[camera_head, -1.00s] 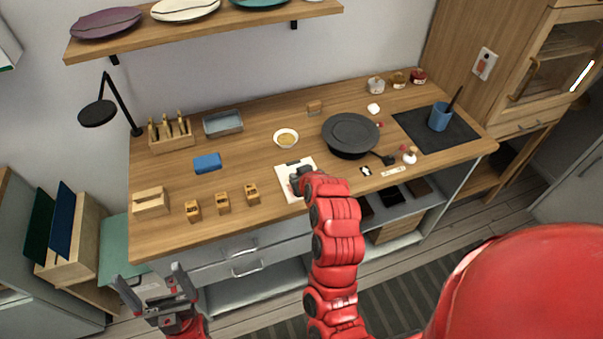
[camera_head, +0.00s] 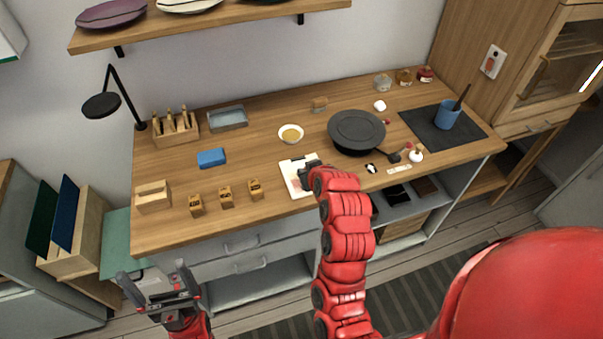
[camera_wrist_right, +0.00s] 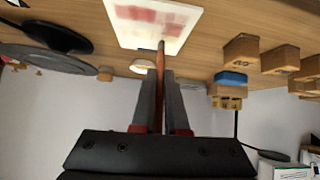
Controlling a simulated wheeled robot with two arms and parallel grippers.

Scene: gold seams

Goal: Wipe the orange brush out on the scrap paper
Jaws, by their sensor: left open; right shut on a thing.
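The scrap paper (camera_head: 289,180) is a white sheet near the front of the wooden counter. It bears pink and red smears, clear in the right wrist view (camera_wrist_right: 176,15). My right gripper (camera_head: 306,173) is over the paper's right side. In the right wrist view it (camera_wrist_right: 160,92) is shut on the orange brush (camera_wrist_right: 161,62), whose thin handle runs between the fingers. The brush tip overlaps the paper's edge in that view; I cannot tell whether it touches. The brush is hidden in the head view. My left gripper (camera_head: 158,290) is open and empty in front of the counter.
A bowl (camera_head: 291,134) stands behind the paper and a dark pan (camera_head: 357,131) to its right. Several wooden blocks (camera_head: 226,198) and a blue block (camera_head: 211,158) lie to the left. A blue cup (camera_head: 446,115) stands on a dark mat (camera_head: 470,135).

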